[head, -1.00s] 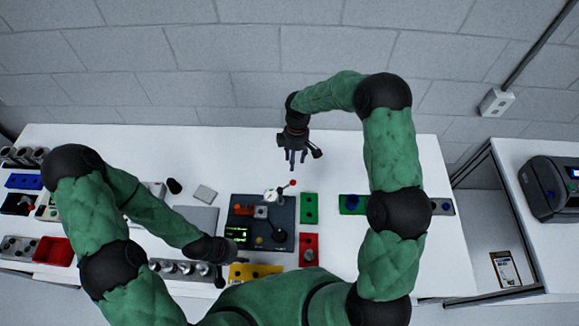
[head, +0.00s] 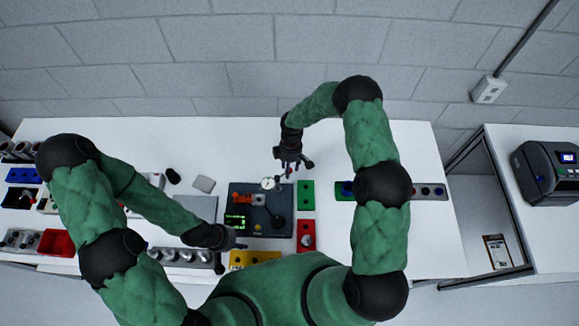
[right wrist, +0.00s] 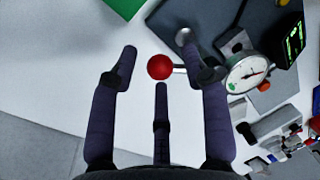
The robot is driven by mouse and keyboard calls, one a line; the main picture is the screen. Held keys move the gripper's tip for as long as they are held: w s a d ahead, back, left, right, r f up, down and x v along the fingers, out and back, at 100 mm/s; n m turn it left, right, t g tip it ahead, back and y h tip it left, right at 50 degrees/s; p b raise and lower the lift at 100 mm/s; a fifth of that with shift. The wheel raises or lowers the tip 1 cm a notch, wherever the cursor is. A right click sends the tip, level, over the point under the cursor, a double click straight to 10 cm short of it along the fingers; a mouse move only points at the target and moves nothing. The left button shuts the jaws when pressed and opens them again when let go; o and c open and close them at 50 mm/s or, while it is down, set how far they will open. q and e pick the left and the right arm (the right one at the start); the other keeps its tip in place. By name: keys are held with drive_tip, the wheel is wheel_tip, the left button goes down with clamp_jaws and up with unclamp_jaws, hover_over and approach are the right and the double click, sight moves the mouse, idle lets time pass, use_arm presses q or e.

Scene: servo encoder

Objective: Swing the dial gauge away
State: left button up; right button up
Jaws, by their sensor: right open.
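The dial gauge (head: 268,183), with a round white face, stands at the back of a dark fixture plate (head: 276,229); its face also shows in the right wrist view (right wrist: 247,74). A red ball knob (right wrist: 160,67) on a thin rod shows beside it. My right gripper (head: 290,172) is open over the back right of the plate. In the right wrist view, the knob lies between its spread fingers (right wrist: 163,75), with no clear contact. My left gripper (head: 232,244) is low at the plate's front left; its fingers are too small to read.
A green block (head: 306,196) and a red block (head: 306,236) stand right of the plate, and a yellow block (head: 254,259) in front. A small green-lit display (head: 236,223) sits on the plate's left. The white table (head: 250,140) is clear behind.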

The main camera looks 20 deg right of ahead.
clamp_jaws()
use_arm(q)
drive_tip(key=shift+f, duration=0.1)
